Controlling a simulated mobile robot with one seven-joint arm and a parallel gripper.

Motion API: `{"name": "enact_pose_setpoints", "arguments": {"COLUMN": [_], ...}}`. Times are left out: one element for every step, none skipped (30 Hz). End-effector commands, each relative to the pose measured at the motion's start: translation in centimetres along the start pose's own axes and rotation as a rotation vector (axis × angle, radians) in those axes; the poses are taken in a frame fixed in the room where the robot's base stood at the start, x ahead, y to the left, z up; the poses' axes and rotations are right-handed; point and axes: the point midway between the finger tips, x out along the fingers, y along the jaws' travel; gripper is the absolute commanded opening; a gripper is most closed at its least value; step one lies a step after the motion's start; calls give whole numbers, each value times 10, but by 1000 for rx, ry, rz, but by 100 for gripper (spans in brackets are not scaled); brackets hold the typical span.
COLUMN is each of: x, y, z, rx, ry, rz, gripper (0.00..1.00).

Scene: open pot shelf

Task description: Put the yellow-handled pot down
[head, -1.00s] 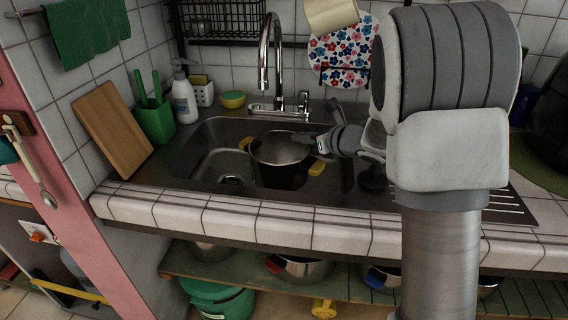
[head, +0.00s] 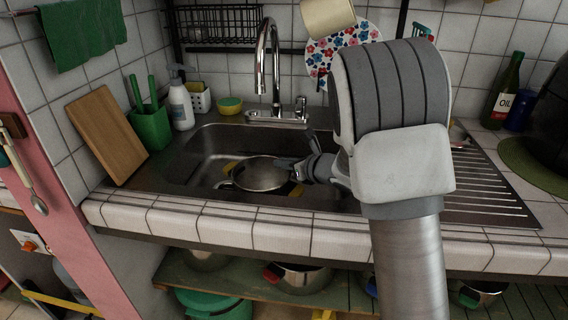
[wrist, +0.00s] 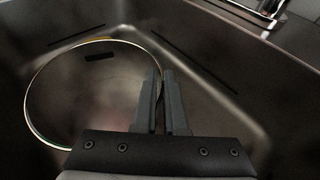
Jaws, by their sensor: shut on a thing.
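In the wrist view the two fingers (wrist: 162,88) are close together at the right edge of the pot's round rim (wrist: 38,75). The pot's lower body is hidden.
The faucet (head: 268,60) stands behind the basin. A cutting board (head: 106,135), green utensil holder (head: 151,128) and soap bottle (head: 181,104) are at the left. The tiled counter edge (head: 270,228) runs in front. Other pots stand on the shelf below (head: 225,284).

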Motion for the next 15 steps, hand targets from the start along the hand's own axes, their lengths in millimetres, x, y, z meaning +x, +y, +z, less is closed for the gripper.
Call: {"name": "enact_pose_setpoints", "arguments": {"x": [1,0,0,0,0,0,0,0,0,0,0,0,0,0,0], "y": [0,0,0,0,0,0,0,0,0,0,0,0,0,0,0], "z": [-2,-1,0,0,0,0,0,0,0,0,0,0,0,0,0], "rx": [0,0,0,0,0,0,0,0,0,0,0,0,0,0,0], "ry": [0,0,0,0,0,0,0,0,0,0,0,0,0,0,0], "rz": [0,0,0,0,0,0,0,0,0,0,0,0,0,0,0], "gripper": [11,16,23,29,34,40,40,40,40,40,40,40,40,40,40]}}
